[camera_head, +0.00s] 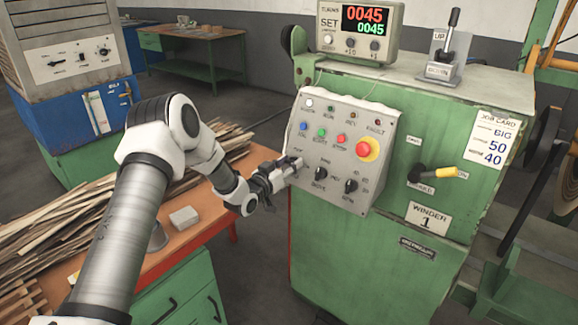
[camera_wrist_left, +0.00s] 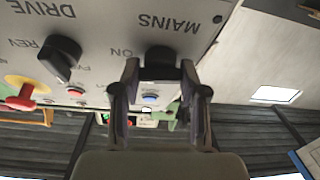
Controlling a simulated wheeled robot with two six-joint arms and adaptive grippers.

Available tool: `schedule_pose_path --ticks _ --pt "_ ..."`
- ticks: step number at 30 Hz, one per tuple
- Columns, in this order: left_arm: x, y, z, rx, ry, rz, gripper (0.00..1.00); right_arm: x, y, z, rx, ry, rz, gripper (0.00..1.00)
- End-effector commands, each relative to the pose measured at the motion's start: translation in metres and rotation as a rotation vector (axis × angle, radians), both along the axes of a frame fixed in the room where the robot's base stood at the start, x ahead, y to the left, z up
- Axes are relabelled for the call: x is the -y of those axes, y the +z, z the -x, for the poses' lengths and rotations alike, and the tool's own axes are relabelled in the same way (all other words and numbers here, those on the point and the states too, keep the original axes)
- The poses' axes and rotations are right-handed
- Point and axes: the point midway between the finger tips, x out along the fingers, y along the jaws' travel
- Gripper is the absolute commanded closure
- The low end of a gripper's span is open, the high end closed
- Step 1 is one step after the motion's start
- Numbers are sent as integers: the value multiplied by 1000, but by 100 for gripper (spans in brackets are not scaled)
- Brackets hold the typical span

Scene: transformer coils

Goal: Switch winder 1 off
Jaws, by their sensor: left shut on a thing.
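The green winder 1 cabinet (camera_head: 375,255) stands right of centre, with its "WINDER 1" plate (camera_head: 428,218). Its tilted grey control panel (camera_head: 335,130) faces me. My left gripper (camera_head: 289,168) is at the panel's left edge, shut on the black mains knob. In the left wrist view the gripper (camera_wrist_left: 160,75) has one finger on each side of that mains knob (camera_wrist_left: 160,54). The "MAINS" lettering and an "ON" mark show upside down beside it. In the head view my fingers largely hide the knob. My right gripper is not in view.
Right of the gripper are two black knobs, drive (camera_head: 321,174) and another (camera_head: 351,186), coloured buttons and a red emergency button (camera_head: 368,149). A counter (camera_head: 360,30) reads 0045. A yellow-tipped lever (camera_head: 440,173) sticks out. A wooden bench (camera_head: 195,212) stands left.

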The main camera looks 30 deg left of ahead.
Motion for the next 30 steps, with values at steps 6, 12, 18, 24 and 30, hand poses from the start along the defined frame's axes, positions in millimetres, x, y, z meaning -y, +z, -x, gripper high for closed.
schedule_pose_path --ticks 6,12,18,24,30 --pt "0 -2 0 -10 63 156 92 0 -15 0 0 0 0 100" --pt "1 -2 0 -23 133 330 92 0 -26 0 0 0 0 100" --pt "1 0 -1 -37 205 506 92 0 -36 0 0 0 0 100" --pt "2 0 -1 -51 276 682 92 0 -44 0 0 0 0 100" --pt "1 1 -1 -64 347 858 92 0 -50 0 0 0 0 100"
